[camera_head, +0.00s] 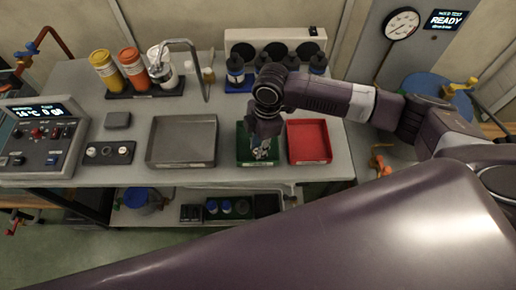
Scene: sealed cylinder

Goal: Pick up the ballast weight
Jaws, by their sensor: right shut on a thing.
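My right gripper (263,149) reaches down over the green tray (243,158) on the workbench. Its fingers are shut on a small pale, metallic-looking thing at the tray. The fingers mostly hide this thing, and I cannot tell whether it is the ballast weight or whether it touches the tray floor. No other object can be made out clearly as the ballast weight. My left gripper is not in view.
An empty grey tray (182,159) lies left of the green one, a red tray (309,158) right. A black holder (110,152), a control box (45,148), bottles (133,68) and a tap (196,60) stand on the bench (215,178). A gauge (402,23) is upper right.

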